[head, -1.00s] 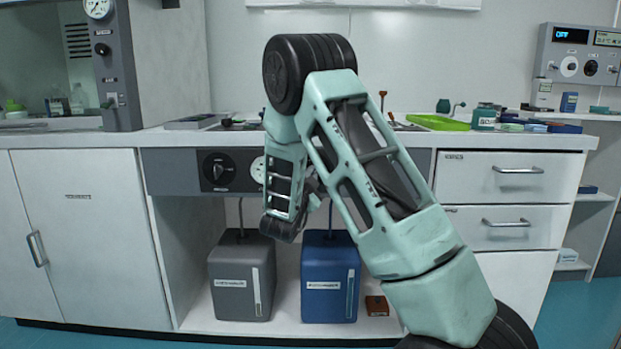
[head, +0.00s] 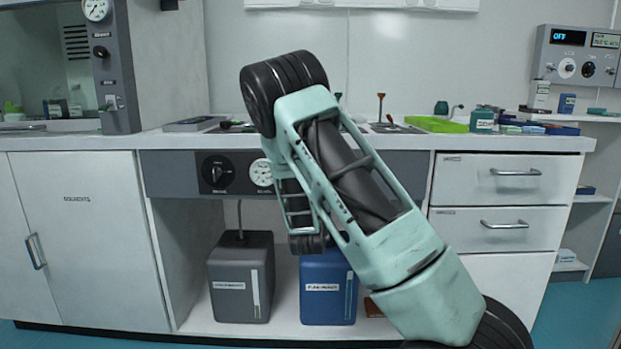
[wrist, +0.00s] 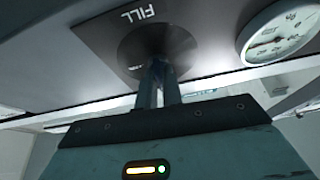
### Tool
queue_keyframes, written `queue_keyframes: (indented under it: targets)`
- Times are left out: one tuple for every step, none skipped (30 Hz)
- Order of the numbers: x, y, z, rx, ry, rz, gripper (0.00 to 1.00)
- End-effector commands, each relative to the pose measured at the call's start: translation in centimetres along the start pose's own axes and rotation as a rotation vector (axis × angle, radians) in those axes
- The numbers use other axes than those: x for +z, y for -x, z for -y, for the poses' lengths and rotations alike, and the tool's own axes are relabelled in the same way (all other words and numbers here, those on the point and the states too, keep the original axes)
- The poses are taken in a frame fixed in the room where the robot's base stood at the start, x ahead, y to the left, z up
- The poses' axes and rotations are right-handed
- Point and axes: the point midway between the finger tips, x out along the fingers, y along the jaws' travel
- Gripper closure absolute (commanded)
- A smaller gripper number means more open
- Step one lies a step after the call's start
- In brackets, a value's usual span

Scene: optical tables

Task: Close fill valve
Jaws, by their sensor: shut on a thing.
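The fill valve (wrist: 135,45) is a dark round knob under the FILL label, which reads upside down in the wrist view. My gripper (wrist: 160,66) reaches up to it with both fingers close together, shut on the middle of the knob. The fingers cover part of the knob, so its pointer angle cannot be read. In the head view my own arm hides the fill valve and the gripper's fingers.
A gauge (head: 262,172) sits beside the fill valve on the grey front panel, with another black knob (head: 217,174) to its left. Below are a grey container (head: 240,285) and a blue container (head: 327,295). Drawers (head: 495,205) stand to the right.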

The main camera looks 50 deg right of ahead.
Motion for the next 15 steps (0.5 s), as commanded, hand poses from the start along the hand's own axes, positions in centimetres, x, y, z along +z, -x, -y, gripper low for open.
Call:
queue_keyframes:
  targets:
    - [0.19, 0.18, 0.04, -0.009, 0.018, 0.007, 1.00]
    - [0.18, 0.18, 0.03, -0.013, 0.027, 0.007, 1.00]
    - [0.18, 0.18, 0.02, -0.017, 0.038, 0.007, 1.00]
    - [0.19, 0.18, 0.01, -0.020, 0.045, 0.007, 1.00]
    - [0.19, 0.18, 0.01, -0.022, 0.050, 0.007, 1.00]
    - [0.20, 0.19, 0.02, -0.025, 0.056, 0.007, 1.00]
    - [0.21, 0.19, 0.02, -0.027, 0.060, 0.007, 1.00]
    - [0.22, 0.19, 0.02, -0.028, 0.064, 0.007, 1.00]
    - [0.22, 0.20, 0.03, -0.030, 0.068, 0.007, 1.00]
    - [0.23, 0.20, 0.03, -0.031, 0.070, 0.007, 1.00]
    - [0.23, 0.20, 0.03, -0.032, 0.072, 0.007, 1.00]
    - [0.24, 0.20, 0.03, -0.032, 0.073, 0.007, 1.00]
    - [0.24, 0.21, 0.03, -0.033, 0.074, 0.008, 1.00]
    - [0.25, 0.21, 0.03, -0.033, 0.074, 0.008, 1.00]
    - [0.25, 0.21, 0.03, -0.033, 0.074, 0.008, 1.00]
